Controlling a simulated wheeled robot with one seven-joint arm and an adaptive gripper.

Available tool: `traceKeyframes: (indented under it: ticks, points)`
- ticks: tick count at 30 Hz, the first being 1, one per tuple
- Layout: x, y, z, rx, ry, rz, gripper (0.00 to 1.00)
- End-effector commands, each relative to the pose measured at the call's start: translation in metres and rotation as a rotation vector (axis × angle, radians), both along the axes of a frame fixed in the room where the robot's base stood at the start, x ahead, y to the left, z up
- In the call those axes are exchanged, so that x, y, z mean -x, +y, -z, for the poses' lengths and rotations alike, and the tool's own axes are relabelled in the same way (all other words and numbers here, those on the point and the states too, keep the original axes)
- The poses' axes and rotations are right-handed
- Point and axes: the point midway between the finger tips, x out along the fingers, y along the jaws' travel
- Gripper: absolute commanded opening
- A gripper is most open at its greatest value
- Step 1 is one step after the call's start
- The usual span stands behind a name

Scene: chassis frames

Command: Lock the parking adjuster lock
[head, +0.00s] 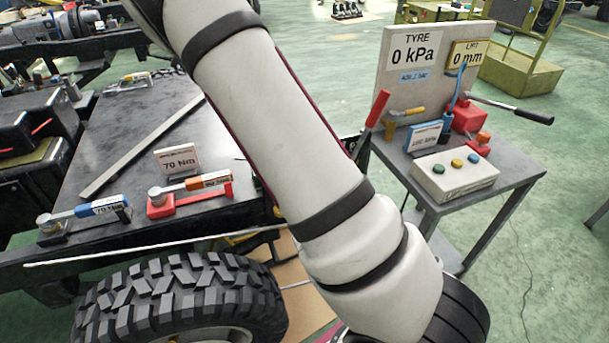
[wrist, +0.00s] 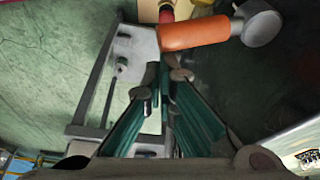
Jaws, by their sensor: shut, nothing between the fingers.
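My gripper (wrist: 163,84) shows in the wrist view with its green-sided fingers drawn together and nothing between them. Beyond and right of the fingertips is an orange cylinder (wrist: 195,33) with a round grey end (wrist: 262,24). Left of the fingers is a grey frame (wrist: 95,75) with a small round stud (wrist: 121,66) on it. I cannot tell which of these parts, if any, is the parking adjuster lock. No contact between the fingers and these parts can be made out. In the head view my own arm reaches down to the lower right, and the gripper is hidden.
In the head view, a treaded tyre (head: 180,300) stands below a dark bench (head: 120,135) with torque wrenches (head: 190,193) on it. A trolley (head: 480,200) at right carries a gauge board (head: 425,75), a button box (head: 455,178) and a red jack (head: 468,115). Green floor is open at far right.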

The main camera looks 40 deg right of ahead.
Motion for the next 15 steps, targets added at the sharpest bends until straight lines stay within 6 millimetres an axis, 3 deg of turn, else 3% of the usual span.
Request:
traceKeyframes:
  ticks: [9, 15]
  points:
    - [0.005, 0.02, 0.0, 0.001, 0.002, 0.21, 0.0]
    - [0.006, 0.026, 0.0, 0.0, 0.001, 0.204, 0.0]
